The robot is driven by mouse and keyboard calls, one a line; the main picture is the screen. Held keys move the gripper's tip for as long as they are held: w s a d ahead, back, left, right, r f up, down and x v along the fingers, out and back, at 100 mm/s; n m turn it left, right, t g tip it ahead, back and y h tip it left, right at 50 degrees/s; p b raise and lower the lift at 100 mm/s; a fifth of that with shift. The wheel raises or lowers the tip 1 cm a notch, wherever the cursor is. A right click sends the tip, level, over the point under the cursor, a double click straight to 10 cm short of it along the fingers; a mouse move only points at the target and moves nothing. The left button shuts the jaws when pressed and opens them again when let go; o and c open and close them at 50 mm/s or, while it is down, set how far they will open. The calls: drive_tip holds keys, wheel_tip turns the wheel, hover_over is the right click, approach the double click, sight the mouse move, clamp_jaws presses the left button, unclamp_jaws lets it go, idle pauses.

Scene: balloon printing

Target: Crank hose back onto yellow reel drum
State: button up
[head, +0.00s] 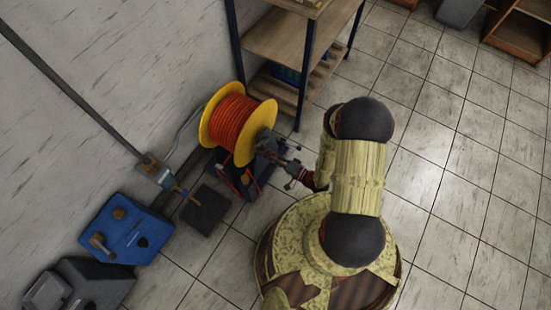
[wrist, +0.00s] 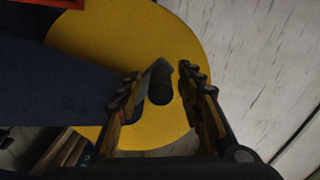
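The reel drum has yellow flanges (head: 208,128) and orange-red hose (head: 238,118) wound between them. It sits on a dark stand (head: 245,178) by the wall. In the wrist view, the yellow flange (wrist: 175,40) fills the middle. A dark crank handle (wrist: 160,88) stands out in front of it. My gripper (wrist: 163,72) is open, with one finger on each side of the handle. Yellow shows between the handle and the right finger, so they look apart. In the head view, my gripper (head: 276,148) is at the flange's right side, and its fingertips are hard to make out.
A wooden shelf rack (head: 285,42) with dark posts stands behind the reel. A pipe with a tap (head: 163,178) is on the wall at left. A blue box (head: 126,232) and a dark grey case (head: 80,287) lie at lower left.

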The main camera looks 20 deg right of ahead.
drive_tip(key=v, duration=1.1)
drive_tip(key=shift+s, duration=0.25)
drive_tip(key=shift+d, duration=0.15)
